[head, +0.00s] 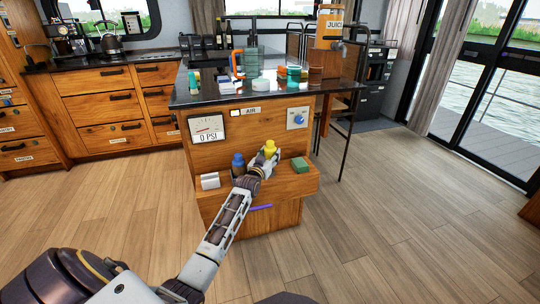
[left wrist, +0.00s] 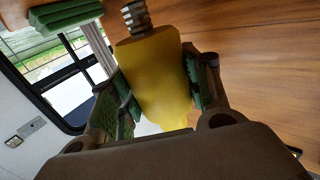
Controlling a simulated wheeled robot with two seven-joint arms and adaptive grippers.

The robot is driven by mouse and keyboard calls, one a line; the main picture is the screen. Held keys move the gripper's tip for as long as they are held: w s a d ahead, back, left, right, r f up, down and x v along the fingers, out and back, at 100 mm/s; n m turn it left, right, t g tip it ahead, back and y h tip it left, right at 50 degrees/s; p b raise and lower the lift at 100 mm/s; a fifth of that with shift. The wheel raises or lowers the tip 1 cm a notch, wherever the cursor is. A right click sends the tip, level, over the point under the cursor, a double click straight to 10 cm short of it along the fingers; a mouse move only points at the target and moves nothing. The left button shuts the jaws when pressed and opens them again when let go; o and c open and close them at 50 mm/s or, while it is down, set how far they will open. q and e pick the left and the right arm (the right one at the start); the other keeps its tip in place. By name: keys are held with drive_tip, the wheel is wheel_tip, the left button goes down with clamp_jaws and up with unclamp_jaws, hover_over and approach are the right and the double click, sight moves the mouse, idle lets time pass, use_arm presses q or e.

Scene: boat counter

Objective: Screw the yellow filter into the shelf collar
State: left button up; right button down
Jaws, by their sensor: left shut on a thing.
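My left gripper (head: 262,162) is shut on the yellow filter (head: 270,149) just in front of the wooden shelf on the island's front. In the left wrist view the yellow filter (left wrist: 157,75) sits between my left gripper's green-padded fingers (left wrist: 160,95). A grey ribbed, threaded-looking end (left wrist: 136,17) shows at its far end. A blue filter (head: 238,164) stands on the shelf (head: 292,186) just left of my gripper. I cannot make out the shelf collar, nor whether the yellow filter touches anything else. My right gripper is not in view.
A white block (head: 210,181) and a green block (head: 300,164) sit on the shelf. Above are a gauge reading 0 PSI (head: 207,129) and a blue knob (head: 298,119). Cups and a juice dispenser (head: 329,28) stand on the dark countertop. The floor (head: 400,220) is clear to the right.

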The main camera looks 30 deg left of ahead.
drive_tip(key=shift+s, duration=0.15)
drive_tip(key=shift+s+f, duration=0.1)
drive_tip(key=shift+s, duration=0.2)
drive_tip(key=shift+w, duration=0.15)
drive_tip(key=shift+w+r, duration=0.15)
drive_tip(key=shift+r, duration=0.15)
use_arm(q)
drive_tip(key=shift+p, duration=0.8)
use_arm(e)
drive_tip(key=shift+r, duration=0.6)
use_arm(q)
drive_tip(key=shift+f+b, duration=0.4)
drive_tip(key=shift+f, duration=1.05)
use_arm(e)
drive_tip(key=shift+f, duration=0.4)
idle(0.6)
use_arm(q)
drive_tip(key=o, duration=1.3)
drive_tip(key=shift+c, duration=0.2)
